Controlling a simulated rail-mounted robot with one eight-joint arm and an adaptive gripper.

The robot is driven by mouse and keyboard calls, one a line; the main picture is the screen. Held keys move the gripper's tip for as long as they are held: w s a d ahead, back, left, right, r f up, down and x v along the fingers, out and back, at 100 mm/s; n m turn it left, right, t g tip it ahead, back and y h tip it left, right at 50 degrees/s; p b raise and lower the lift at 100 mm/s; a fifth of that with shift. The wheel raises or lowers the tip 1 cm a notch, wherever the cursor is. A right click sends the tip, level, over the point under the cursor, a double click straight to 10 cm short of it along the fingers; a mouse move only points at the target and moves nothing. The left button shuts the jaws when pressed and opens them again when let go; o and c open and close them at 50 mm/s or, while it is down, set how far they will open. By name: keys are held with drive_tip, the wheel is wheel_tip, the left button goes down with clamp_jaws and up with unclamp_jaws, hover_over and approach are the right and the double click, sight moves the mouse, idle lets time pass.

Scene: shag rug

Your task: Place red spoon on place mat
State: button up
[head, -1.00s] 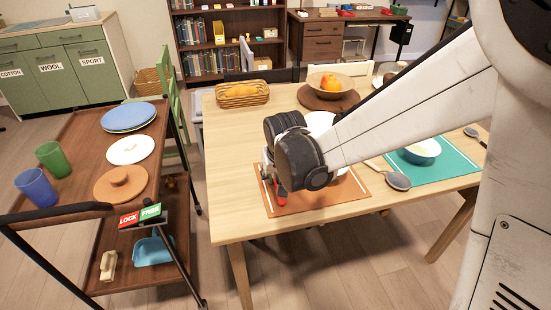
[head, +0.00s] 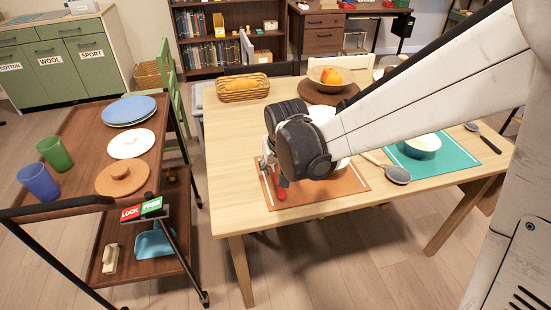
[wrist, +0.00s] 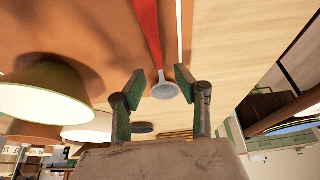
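The red spoon has a red handle (wrist: 148,30) and a grey bowl (wrist: 165,90). It appears to lie on the orange place mat (wrist: 90,30), beside the mat's white edge stripe. In the head view, part of the red handle (head: 280,192) shows near the left side of the place mat (head: 325,200); my wrist hides the rest. My gripper (wrist: 159,80) is open in the wrist view, with its green-padded fingers apart on either side of the spoon's bowl and a gap on each side. In the head view, my gripper (head: 268,165) is low over the mat's left edge, mostly hidden.
A white bowl (wrist: 45,92) stands close to the fingers. A teal mat with a bowl (head: 423,145) and a grey spoon (head: 397,174) are to the right. A bread basket (head: 242,88) and fruit bowl (head: 332,77) stand behind. The table's left front (head: 235,190) is clear.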

drive_tip(key=a+p+v, duration=0.1)
drive_tip(key=p+v, duration=0.1)
drive_tip(key=v, duration=0.8)
drive_tip(key=s+d+r+m+t, duration=0.1)
drive_tip(key=s+d+r, duration=0.2)
drive_tip(key=s+d, duration=0.6)
drive_tip(key=s+d+r+m+t+h, duration=0.1)
drive_tip(key=s+d+r+m, duration=0.1)
drive_tip(key=s+d, duration=0.7)
drive_tip(key=d+r, duration=0.1)
drive_tip(key=d, duration=0.2)
drive_tip(key=shift+r+t, duration=0.25)
drive_tip(key=shift+t, duration=0.15)
drive_tip(key=shift+s, duration=0.1)
